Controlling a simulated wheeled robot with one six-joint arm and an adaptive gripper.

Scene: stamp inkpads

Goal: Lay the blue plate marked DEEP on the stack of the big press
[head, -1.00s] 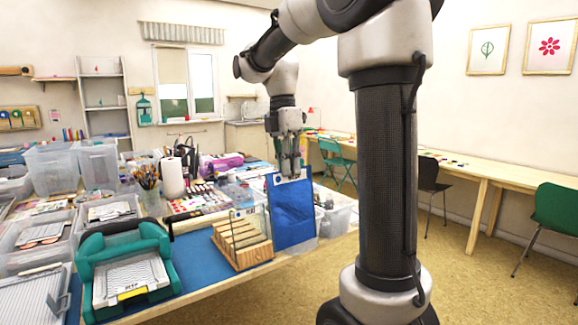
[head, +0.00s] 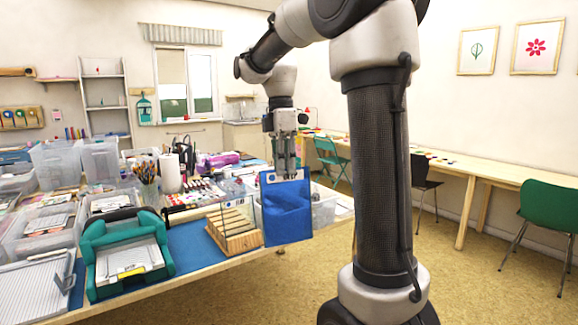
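A blue plate (head: 288,212) hangs upright from my gripper (head: 286,174), which is shut on its top edge. A small pale mark shows at the plate's upper left corner; I cannot read it. The plate is in front of the table's right edge, just right of the wooden rack. The big press (head: 128,252) is teal with an open front and stands at the table's front left, well left of my gripper. A pale stack (head: 122,262) lies in it, with a yellow label at its front.
A slotted wooden rack (head: 236,240) stands between the press and the plate, on a blue mat (head: 190,246). A grey ribbed tray (head: 32,287) lies left of the press. Clear bins (head: 100,160), a paper roll (head: 170,172) and a pencil cup (head: 148,192) crowd behind.

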